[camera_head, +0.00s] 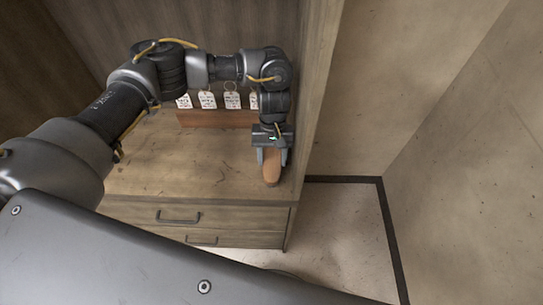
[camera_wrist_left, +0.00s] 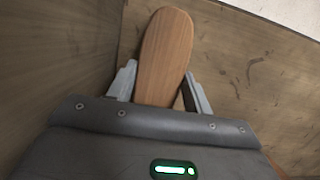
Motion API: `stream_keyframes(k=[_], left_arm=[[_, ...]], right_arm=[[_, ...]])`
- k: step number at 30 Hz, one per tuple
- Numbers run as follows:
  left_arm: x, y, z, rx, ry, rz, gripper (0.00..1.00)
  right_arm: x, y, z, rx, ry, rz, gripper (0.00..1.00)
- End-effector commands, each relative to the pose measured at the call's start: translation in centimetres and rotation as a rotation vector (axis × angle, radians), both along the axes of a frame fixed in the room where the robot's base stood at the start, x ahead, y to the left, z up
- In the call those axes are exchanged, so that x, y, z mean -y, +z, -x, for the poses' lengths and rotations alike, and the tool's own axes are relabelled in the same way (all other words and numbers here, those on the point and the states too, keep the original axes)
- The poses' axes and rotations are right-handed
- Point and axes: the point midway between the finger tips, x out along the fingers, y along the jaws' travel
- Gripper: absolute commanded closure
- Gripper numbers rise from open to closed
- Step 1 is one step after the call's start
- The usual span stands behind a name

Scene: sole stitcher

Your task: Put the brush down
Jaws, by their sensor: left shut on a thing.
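The brush (camera_head: 271,170) shows as a rounded brown wooden piece at the right end of the wooden bench top (camera_head: 210,170). My left gripper (camera_head: 270,156) points down and is shut on it. In the left wrist view the wooden brush (camera_wrist_left: 165,55) stands out between the two grey fingers of the left gripper (camera_wrist_left: 160,88). No bristles show in either view. I cannot tell whether the brush touches the bench top. My right gripper is not in view.
A reddish-brown rack (camera_head: 215,118) with several white tags (camera_head: 208,100) stands at the back of the bench. A wooden side panel (camera_head: 318,80) rises close to the right of the gripper. Drawers (camera_head: 190,215) are below. The bench top left of the brush is clear.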

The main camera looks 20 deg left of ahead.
Motion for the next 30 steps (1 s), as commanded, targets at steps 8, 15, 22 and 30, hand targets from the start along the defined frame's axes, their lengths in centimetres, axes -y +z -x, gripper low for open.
stream_keyframes(k=[8,15,22,30], left_arm=[[0.0,-0.3,0.0,0.001,-0.001,0.0,0.35],[0.0,-0.3,0.0,0.0,0.0,0.0,0.28],[-0.1,0.8,-0.3,0.002,0.0,0.0,0.28],[-0.5,5.9,-1.8,0.006,0.0,-0.001,0.28]], right_arm=[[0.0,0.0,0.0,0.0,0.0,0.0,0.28],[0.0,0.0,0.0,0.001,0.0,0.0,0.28],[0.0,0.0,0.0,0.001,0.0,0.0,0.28],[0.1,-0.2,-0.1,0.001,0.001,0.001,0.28]])
